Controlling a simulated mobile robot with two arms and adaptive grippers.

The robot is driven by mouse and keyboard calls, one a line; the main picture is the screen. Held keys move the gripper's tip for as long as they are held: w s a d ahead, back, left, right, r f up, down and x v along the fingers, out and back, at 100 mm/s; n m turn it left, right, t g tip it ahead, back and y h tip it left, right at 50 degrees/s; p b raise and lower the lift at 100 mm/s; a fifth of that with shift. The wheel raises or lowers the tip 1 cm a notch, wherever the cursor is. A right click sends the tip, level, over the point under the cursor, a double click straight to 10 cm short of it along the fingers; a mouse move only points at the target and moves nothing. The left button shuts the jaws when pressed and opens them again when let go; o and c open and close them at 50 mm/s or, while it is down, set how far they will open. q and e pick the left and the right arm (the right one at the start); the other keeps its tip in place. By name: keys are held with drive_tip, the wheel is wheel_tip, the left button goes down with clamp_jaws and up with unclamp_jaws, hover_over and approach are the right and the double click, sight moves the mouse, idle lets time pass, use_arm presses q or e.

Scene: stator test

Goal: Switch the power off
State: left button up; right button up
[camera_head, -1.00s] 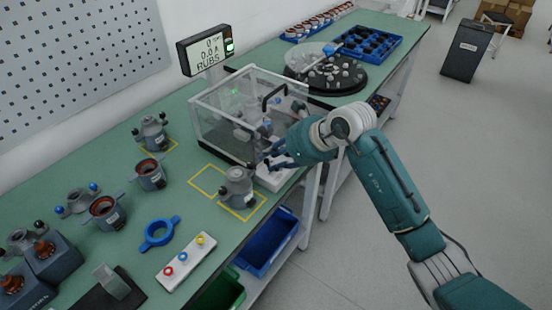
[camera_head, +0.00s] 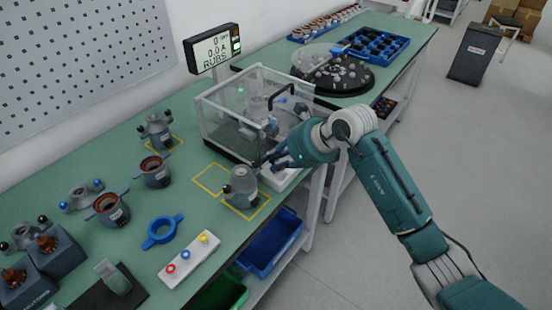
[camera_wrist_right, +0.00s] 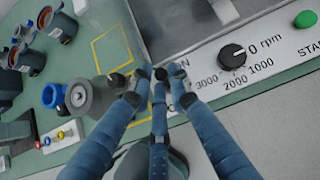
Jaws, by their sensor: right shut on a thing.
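The white control panel (camera_head: 282,178) sits at the table's front edge, before the clear test case. In the right wrist view the panel (camera_wrist_right: 290,58) bears a black speed knob (camera_wrist_right: 232,56) marked in rpm and a green START button (camera_wrist_right: 306,19). A partly covered label ending in N (camera_wrist_right: 181,71) shows left of the knob. My right gripper (camera_wrist_right: 163,78) has its blue fingers drawn together at the panel's left end, shut on a small dark thing (camera_wrist_right: 160,75), apparently the power switch; the fingers mostly hide it. The gripper (camera_head: 264,162) also shows in the head view. My left gripper is not in view.
The display (camera_head: 212,48) reads zero amps and has a green light. A grey stator housing (camera_head: 241,187) stands in a yellow outline just left of my right gripper. The clear case (camera_head: 215,118) rises behind it. A three-button strip (camera_head: 190,258) lies nearer.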

drive_tip(key=shift+w+d+r, duration=0.1)
drive_tip(key=shift+w+r, duration=0.05)
drive_tip(key=shift+r, duration=0.1)
drive_tip(key=shift+d, duration=0.3)
drive_tip(key=shift+c, duration=0.3)
drive_tip(key=shift+s+d+f, duration=0.2)
drive_tip(key=shift+s+d, duration=0.65)
drive_tip(key=shift+s, duration=0.05)
drive_tip(key=o, duration=0.5)
drive_tip(key=shift+c, duration=0.2)
drive_tip(key=shift+a+r, duration=0.1)
